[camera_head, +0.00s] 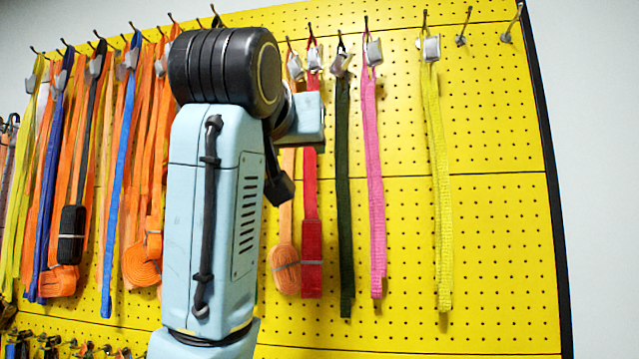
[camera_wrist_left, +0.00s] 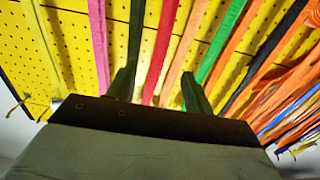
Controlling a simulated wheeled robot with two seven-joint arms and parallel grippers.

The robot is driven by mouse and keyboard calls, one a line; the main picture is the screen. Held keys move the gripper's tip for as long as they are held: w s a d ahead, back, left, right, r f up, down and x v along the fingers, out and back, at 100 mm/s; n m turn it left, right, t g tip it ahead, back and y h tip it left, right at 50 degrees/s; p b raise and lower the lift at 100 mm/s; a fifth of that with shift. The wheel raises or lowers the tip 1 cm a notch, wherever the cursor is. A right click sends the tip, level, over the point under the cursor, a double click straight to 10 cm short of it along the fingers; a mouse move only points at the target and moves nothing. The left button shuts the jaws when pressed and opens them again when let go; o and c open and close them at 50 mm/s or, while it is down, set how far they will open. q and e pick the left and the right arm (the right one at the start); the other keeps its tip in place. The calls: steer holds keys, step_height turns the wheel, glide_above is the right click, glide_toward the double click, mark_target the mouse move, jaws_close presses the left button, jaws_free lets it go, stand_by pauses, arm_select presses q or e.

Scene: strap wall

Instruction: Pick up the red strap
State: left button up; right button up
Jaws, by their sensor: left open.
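The red strap (camera_head: 310,190) hangs from a hook by a metal buckle on the yellow pegboard, its lower end bundled. Part of its upper length is hidden behind my left wrist. In the left wrist view the red strap (camera_wrist_left: 160,55) runs between the two dark fingers of my left gripper (camera_wrist_left: 156,88), which is open. An orange strap (camera_wrist_left: 182,52) also lies between the fingers, beside the red one. The fingers appear apart from both straps, but the exact depth is unclear. My right gripper is not in view.
Close right of the red strap hang a dark green strap (camera_head: 344,190), a pink strap (camera_head: 375,190) and a yellow strap (camera_head: 438,180). Several orange and blue straps crowd the left. The pegboard (camera_head: 500,240) is bare at the right, with two empty hooks above.

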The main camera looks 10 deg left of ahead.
mark_target(311, 156)
arm_select(q)
steer(key=w+p, duration=0.1)
steer(key=w, duration=0.1)
steer(key=w+p, duration=0.2)
steer(key=w, duration=0.1)
steer(key=shift+w+r, duration=0.3)
steer(key=shift+r, duration=0.05)
steer(key=w+p, duration=0.1)
steer(key=w, duration=0.1)
steer(key=shift+w+d, duration=0.1)
steer(key=shift+w, duration=0.3)
steer(key=w+p, duration=0.2)
steer(key=w, duration=0.1)
steer(key=shift+w, duration=0.4)
steer(key=c, duration=1.1)
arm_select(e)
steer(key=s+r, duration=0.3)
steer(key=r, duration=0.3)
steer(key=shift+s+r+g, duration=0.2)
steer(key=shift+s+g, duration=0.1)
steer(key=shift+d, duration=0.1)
